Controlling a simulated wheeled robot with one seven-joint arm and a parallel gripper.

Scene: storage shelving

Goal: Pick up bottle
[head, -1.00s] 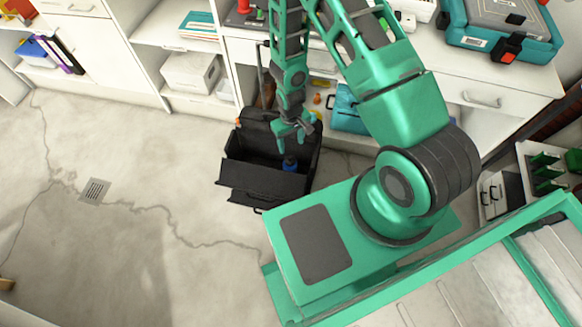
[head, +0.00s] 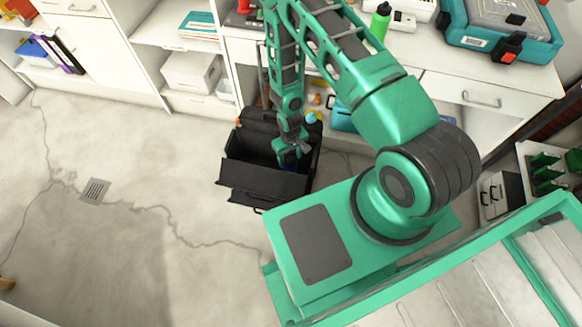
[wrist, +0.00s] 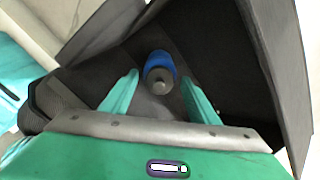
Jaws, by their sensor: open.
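In the wrist view a bottle (wrist: 159,66) with a blue body and a grey cap stands inside a black case (wrist: 215,45), its cap facing the camera. My gripper (wrist: 160,88) is open, with one green finger to the left of the bottle and one to the right; gaps show on both sides. In the head view my gripper (head: 290,156) reaches down into the open black case (head: 262,180) on the floor.
The case's raised walls and lid surround my gripper closely. White shelving (head: 190,73) and a white worktop (head: 500,75) stand behind it. A green bottle (head: 380,20) and a teal toolbox (head: 500,30) are on the worktop.

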